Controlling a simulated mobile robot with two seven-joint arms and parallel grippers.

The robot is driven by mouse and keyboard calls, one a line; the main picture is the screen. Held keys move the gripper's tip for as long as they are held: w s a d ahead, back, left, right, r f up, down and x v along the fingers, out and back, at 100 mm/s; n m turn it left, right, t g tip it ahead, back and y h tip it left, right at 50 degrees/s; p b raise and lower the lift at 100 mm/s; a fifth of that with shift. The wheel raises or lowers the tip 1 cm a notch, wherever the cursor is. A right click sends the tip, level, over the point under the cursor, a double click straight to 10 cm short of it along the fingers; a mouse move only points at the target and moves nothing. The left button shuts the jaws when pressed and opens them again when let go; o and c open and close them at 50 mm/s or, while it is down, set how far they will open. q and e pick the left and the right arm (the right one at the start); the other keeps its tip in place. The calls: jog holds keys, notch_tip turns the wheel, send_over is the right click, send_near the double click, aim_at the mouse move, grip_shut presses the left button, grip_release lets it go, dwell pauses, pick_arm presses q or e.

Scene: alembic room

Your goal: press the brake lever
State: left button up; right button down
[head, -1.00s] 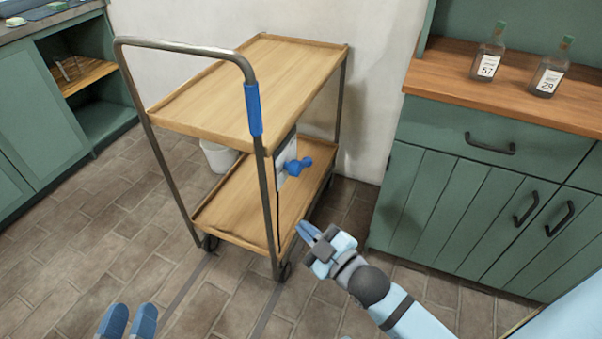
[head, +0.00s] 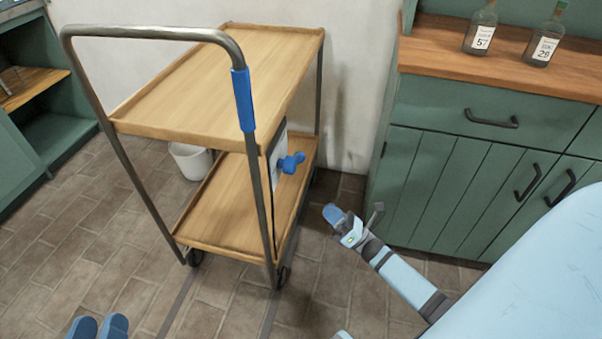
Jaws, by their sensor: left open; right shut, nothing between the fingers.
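The wooden two-tier cart (head: 215,85) stands on the tiled floor with its dark metal push handle toward me. A blue lever (head: 291,162), likely the brake lever, sticks out from a pale plate on the cart's right side, between the two shelves. My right gripper (head: 333,212) is shut and empty, in front of the green cabinet. In the picture it lies below and right of the blue lever, apart from it. My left gripper (head: 98,327) is open at the bottom left edge, with only its blue fingertips showing.
A blue sleeve (head: 243,100) wraps the handle's right post. A white bucket (head: 190,160) stands behind the cart. The green cabinet (head: 450,190) at right carries two labelled bottles (head: 481,30), (head: 543,37). Bare floor lies between cart and cabinet.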

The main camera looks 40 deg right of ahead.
jog(key=shift+w, duration=0.1)
pick_arm(q)
jog(key=shift+w+f+m+g+b, duration=0.15)
jog(key=shift+f+m+g+b, duration=0.25)
jog(key=shift+f+b, duration=1)
pick_arm(e)
jog(key=d+r+x, duration=0.2)
jog(key=x, duration=1)
jog(key=shift+a+r, duration=0.15)
jog(key=shift+r, duration=0.1)
pick_arm(q)
jog(key=shift+f, duration=0.2)
pick_arm(e)
jog(key=shift+w, duration=0.1)
